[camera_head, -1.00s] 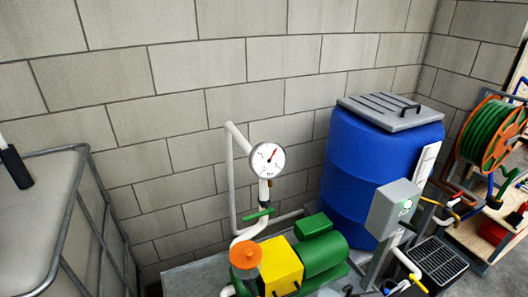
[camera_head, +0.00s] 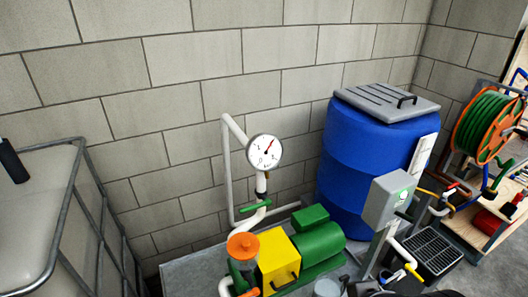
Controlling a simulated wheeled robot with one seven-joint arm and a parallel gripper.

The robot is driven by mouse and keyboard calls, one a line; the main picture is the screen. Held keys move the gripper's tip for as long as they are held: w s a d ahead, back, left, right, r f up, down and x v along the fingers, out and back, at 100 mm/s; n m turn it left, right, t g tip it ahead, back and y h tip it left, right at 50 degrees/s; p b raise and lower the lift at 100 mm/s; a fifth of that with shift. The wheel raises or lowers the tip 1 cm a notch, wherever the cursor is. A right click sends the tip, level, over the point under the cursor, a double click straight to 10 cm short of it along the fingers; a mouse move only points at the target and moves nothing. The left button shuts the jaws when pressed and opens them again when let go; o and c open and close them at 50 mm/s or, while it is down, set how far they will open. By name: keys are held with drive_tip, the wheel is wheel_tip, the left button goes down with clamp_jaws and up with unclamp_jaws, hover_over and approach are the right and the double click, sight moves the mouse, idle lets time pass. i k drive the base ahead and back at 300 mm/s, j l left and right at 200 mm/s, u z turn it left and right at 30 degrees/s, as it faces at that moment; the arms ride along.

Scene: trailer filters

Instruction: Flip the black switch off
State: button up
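I cannot make out a black switch on that box at this size. A yellow box (camera_head: 279,262) on the green pump (camera_head: 318,244) has a dark handle-like part (camera_head: 286,284) low on its front; I cannot tell whether this is a switch. My gripper is not in view.
The blue barrel (camera_head: 362,160) stands against the block wall. A pressure gauge (camera_head: 264,151) sits on white pipe above the pump. A caged tank (camera_head: 40,205) is at the left. A green hose reel (camera_head: 484,130) is at the right.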

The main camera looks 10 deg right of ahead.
sight(411, 220)
drive_tip(key=l+u, duration=0.95)
drive_tip(key=u, duration=0.15)
